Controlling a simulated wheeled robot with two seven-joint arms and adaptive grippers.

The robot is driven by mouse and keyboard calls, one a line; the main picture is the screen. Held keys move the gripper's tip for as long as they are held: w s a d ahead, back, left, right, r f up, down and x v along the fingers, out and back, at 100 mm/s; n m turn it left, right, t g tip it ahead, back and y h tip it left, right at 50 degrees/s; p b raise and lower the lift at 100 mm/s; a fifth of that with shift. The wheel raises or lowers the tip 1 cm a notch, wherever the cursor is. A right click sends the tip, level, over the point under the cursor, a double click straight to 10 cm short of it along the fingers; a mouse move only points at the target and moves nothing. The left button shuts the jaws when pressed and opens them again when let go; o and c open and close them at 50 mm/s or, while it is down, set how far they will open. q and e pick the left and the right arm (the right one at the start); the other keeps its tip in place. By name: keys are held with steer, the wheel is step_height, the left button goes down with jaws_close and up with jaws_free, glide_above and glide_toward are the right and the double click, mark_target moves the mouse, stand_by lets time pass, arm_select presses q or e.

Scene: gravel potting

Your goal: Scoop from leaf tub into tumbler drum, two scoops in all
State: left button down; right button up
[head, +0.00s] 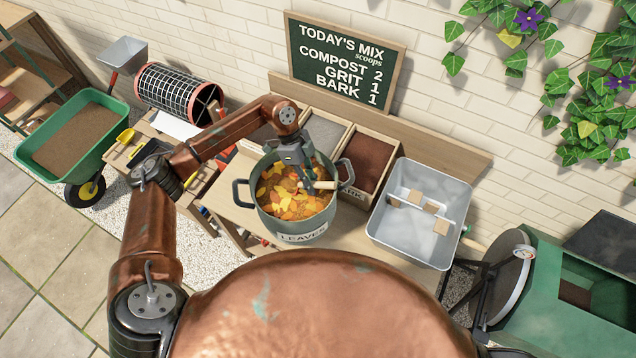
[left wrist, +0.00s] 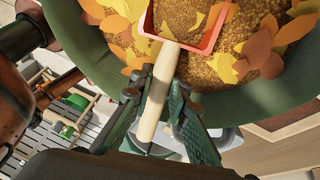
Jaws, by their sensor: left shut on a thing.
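The leaf tub (head: 292,237), a dark green two-handled pot labelled LEAVES, stands on the bench with orange and yellow leaves over brown crumbs. My left gripper (head: 311,184) is over the tub, shut on the pale wooden handle of the scoop (head: 325,185). In the left wrist view the scoop's red-rimmed pan (left wrist: 206,42) is inside the tub among the leaves. Brown crumbs and a few leaves show within its rim; how full it is I cannot tell. The tumbler drum (head: 540,315) is green, at the lower right, with an opening in its side. My right gripper is not in view.
A grey metal tray (head: 452,255) with small wooden pieces stands right of the tub. Bins of grit (head: 325,133) and bark (head: 369,160) stand behind it. A chalkboard (head: 345,62) leans on the wall. A green wheelbarrow (head: 50,138) and mesh drum (head: 172,95) are at left.

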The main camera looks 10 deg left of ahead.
arm_select(q)
steer(key=shift+a+r+y+p, duration=0.1)
steer(key=shift+r+y+p, duration=0.3)
steer(key=shift+p, duration=0.3)
steer(key=y+p, duration=0.1)
steer(key=r+y+p, duration=0.1)
steer(key=p, duration=0.1)
steer(key=shift+d+r+t+y, duration=0.2)
steer(key=shift+d+t+y, duration=0.1)
steer(key=shift+d, duration=0.05)
steer(key=shift+y, duration=0.7)
steer(key=shift+s+d+r+p, duration=0.1)
steer(key=shift+d+r+p, duration=0.2)
steer(key=shift+r+p, duration=0.7)
steer(key=shift+s+d+r+p, duration=0.1)
steer(key=shift+d+r+p, duration=0.25)
steer(key=shift+r+p, duration=0.65)
steer(key=shift+d+r+p, duration=0.3)
steer(key=shift+r+p, duration=0.25)
steer(key=shift+r, duration=0.8)
steer(key=shift+d+r+n+p, duration=0.3)
steer(key=shift+r+p, duration=0.15)
steer(key=shift+r, duration=0.25)
